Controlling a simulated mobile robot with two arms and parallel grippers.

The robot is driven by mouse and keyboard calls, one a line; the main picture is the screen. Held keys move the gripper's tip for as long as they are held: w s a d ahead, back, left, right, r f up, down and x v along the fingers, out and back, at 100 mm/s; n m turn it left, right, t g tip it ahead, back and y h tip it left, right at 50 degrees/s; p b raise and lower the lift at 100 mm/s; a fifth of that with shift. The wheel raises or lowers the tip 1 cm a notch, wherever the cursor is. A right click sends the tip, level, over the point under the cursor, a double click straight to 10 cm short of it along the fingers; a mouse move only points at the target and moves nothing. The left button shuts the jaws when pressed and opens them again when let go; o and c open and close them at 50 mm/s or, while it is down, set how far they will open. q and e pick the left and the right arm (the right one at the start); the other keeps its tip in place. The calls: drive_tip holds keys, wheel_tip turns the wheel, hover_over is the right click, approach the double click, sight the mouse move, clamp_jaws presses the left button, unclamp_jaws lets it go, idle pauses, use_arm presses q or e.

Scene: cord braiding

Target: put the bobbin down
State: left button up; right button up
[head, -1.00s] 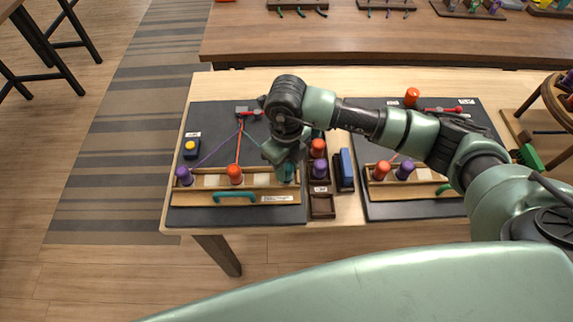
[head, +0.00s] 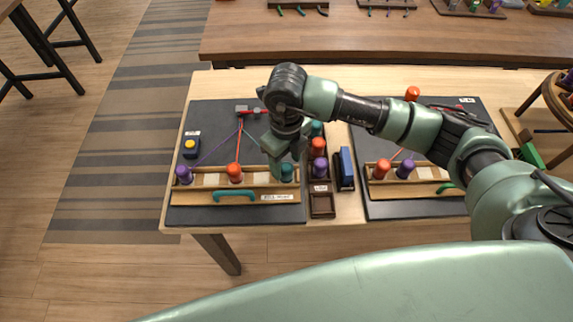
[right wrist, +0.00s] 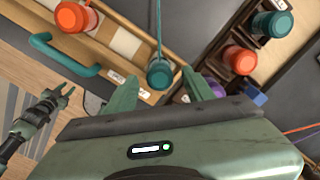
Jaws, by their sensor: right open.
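The teal bobbin (head: 287,172) stands at the right end of the wooden rack (head: 262,185) on the left board. In the right wrist view the teal bobbin (right wrist: 160,73) is upright, with a teal cord running up from it. My right gripper (head: 284,163) is just above and behind it. In its own wrist view the right gripper (right wrist: 158,92) is open, its fingers spread either side of the bobbin and apart from it. My left gripper (right wrist: 57,100) shows small at the left of the wrist view, its fingers spread; it is outside the head view.
A purple bobbin (head: 184,174) and an orange bobbin (head: 235,173) stand in the same rack. Cords run up to a red clamp (head: 250,110). A dark tray (head: 322,207) with several bobbins, a blue block (head: 346,168) and a second board (head: 415,208) lie to the right.

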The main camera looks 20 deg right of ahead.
sight(287, 167)
wheel_tip(287, 167, up, 10)
drive_tip(key=b, duration=0.2)
drive_tip(key=shift+s, duration=0.1)
idle(0.5)
